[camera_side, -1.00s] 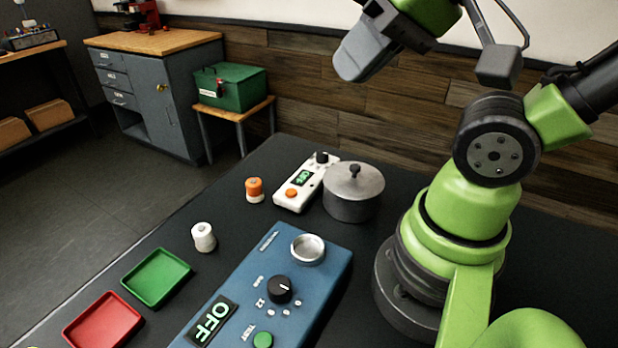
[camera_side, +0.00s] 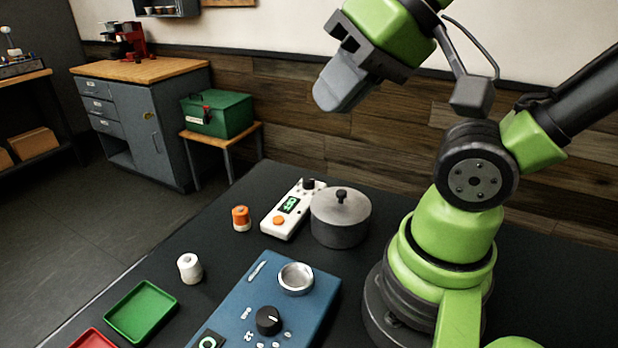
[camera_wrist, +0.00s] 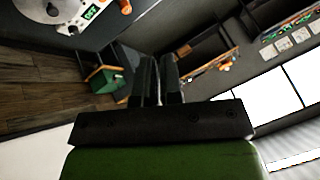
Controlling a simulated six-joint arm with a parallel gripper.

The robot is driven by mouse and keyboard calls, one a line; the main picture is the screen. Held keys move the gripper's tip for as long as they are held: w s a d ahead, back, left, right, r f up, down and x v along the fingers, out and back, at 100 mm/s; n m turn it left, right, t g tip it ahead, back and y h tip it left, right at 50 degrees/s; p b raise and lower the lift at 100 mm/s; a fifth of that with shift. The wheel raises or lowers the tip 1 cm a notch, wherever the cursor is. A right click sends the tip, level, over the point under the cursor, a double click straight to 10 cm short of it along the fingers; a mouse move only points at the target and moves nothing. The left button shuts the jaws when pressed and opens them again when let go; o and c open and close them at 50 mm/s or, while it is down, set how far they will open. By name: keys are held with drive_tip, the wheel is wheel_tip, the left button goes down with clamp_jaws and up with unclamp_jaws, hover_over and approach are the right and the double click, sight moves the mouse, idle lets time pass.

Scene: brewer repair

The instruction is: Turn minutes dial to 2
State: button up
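In the side view, a white unit (camera_side: 281,222) with a black knob (camera_side: 309,184), a lit green display (camera_side: 290,204) and an orange button (camera_side: 279,220) lies left of the pot. A blue box (camera_side: 237,301) in front has a black dial (camera_side: 269,320) with a white pointer line and marks around it; its display is cut off below. I cannot tell which dial is the minutes dial. My gripper (camera_side: 332,100) is high above and behind the units, touching nothing. In the wrist view its fingers (camera_wrist: 159,62) are close together with nothing between them, and the white unit's display (camera_wrist: 91,12) shows at top left.
A lidded grey pot (camera_side: 341,222) stands right beside the white unit. An orange-topped spool (camera_side: 241,218), a white spool (camera_side: 190,268), a green tray (camera_side: 141,310) and a red tray (camera_side: 92,340) are at left. A green toolbox (camera_side: 217,114) stands on a stool behind.

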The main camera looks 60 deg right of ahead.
drive_tip(key=o, duration=0.4)
drive_tip(key=shift+w, duration=0.2)
drive_tip(key=shift+c, duration=0.2)
drive_tip(key=o, duration=0.5)
drive_tip(key=w+d+g+h, duration=0.1)
drive_tip(key=w+d, duration=0.2)
drive_tip(key=w, duration=0.2)
drive_tip(key=n+g, duration=0.2)
drive_tip(key=g, duration=0.4)
hover_over(308, 178)
wheel_tip(308, 178, down, 18)
drive_tip(key=shift+h, duration=0.3)
wheel_tip(308, 178, down, 10)
drive_tip(key=shift+r, duration=0.1)
drive_tip(key=c, duration=0.9)
